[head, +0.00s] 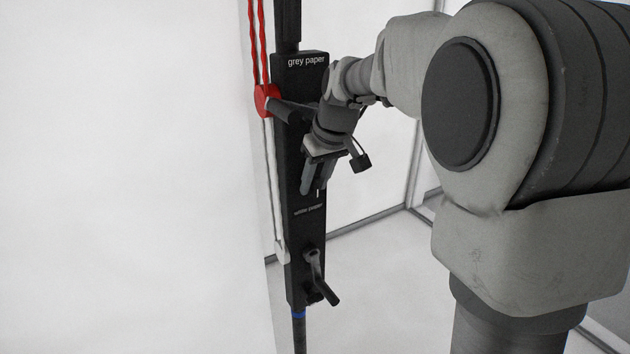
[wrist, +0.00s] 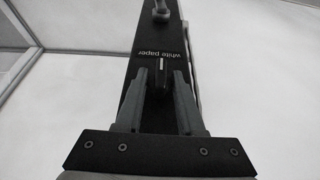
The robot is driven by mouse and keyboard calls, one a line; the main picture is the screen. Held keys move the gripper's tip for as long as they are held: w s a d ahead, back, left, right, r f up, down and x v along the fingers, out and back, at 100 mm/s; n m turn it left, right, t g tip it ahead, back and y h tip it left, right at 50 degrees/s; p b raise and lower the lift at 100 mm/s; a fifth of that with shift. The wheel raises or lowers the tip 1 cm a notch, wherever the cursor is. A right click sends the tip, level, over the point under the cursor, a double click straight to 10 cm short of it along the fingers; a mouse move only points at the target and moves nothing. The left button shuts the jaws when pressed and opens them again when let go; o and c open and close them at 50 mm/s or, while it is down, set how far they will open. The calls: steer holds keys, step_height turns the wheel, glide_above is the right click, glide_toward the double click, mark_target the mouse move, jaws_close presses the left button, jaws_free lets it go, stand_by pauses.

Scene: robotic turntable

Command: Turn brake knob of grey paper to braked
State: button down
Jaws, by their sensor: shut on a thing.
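The black post unit (head: 306,226) carries a "grey paper" label (head: 306,61) at its top and a "white paper" label (head: 308,211) lower down. My gripper (head: 311,190) points down the post's face between the labels and is shut on the brake knob. In the wrist view, the dark brake knob (wrist: 159,80) sits between my fingertips (wrist: 161,84), with a short white line (wrist: 161,65) at it. The knob's setting cannot be told clearly. The "white paper" label (wrist: 175,55) shows upside down beyond the fingers. The head view hides most of the knob behind my gripper.
A crank (head: 285,111) and a red chain wheel (head: 266,100) sit on the upper post, beside my wrist. A second crank (head: 320,278) is on the lower post. A large white paper backdrop (head: 130,180) hangs at left. The floor (head: 385,285) to the right looks clear.

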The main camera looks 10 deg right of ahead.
steer(key=shift+d, duration=0.1)
steer(key=shift+w+d+f+m+g+y+b, duration=0.1)
steer(key=shift+d+f+m+g+y+b, duration=0.35)
steer(key=shift+y, duration=2.25)
steer(key=shift+w+a+r+m+g+y+b, duration=0.15)
steer(key=shift+m+g+y, duration=0.55)
steer(key=shift+y, duration=2)
steer(key=shift+s+d+f+m+g+y+b, duration=0.25)
steer(key=shift+m+y, duration=0.8)
steer(key=shift+y, duration=1.65)
steer(key=shift+w, duration=0.2)
steer(key=c, duration=0.9)
jaws_free()
steer(key=shift+o, duration=0.2)
steer(key=s+d+b, duration=0.1)
steer(key=d, duration=1.6)
steer(key=shift+s+d+f+b, duration=0.15)
steer(key=shift+s+b, duration=0.05)
steer(key=shift+b, duration=0.15)
